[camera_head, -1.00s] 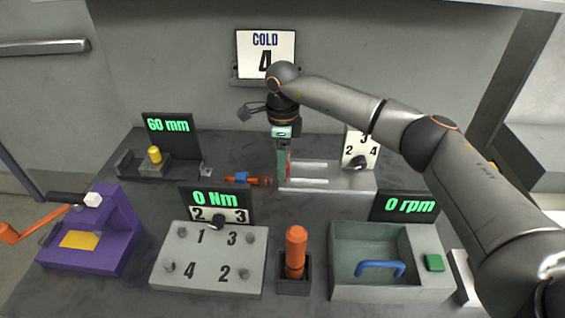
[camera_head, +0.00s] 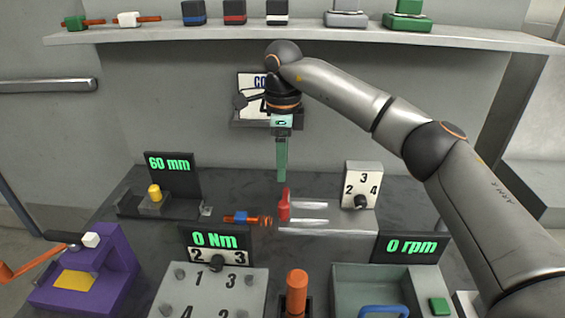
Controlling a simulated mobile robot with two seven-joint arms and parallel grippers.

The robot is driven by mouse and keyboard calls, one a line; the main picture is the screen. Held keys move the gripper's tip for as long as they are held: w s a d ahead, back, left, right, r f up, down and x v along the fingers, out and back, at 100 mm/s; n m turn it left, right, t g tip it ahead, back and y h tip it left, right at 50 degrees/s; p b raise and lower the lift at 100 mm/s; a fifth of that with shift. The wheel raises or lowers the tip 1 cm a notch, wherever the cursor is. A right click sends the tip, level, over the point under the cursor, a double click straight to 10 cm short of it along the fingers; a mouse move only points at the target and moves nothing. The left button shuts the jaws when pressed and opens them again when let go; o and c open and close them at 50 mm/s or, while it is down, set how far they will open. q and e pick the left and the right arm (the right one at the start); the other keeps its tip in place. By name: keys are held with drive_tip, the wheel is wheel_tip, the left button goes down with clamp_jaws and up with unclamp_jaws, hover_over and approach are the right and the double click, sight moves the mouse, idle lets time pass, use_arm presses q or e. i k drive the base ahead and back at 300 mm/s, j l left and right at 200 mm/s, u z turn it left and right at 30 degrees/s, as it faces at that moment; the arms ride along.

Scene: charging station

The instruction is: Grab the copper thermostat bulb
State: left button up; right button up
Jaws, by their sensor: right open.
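A copper-coloured rod (camera_head: 254,219) with a blue block (camera_head: 240,216) on it lies low on the table, with a darker coil-like end (camera_head: 265,223) at its right. It is probably the copper thermostat bulb, but I cannot be sure. My right gripper (camera_head: 282,179) points down, seen edge-on, with green fingers. It is open, with nothing visible between the fingers, above a red upright piece (camera_head: 284,205) just right of the coil end. My left gripper is not in view.
Two pale rails (camera_head: 308,205) run right from the red piece towards a numbered dial (camera_head: 362,185). A 60 mm display (camera_head: 168,163) stands left. A COLD sign (camera_head: 252,84) is behind my gripper. A shelf (camera_head: 300,38) above holds several small items. An orange handle (camera_head: 297,290) stands in front.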

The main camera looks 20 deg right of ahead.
sight(241, 217)
drive_tip(key=k, duration=1)
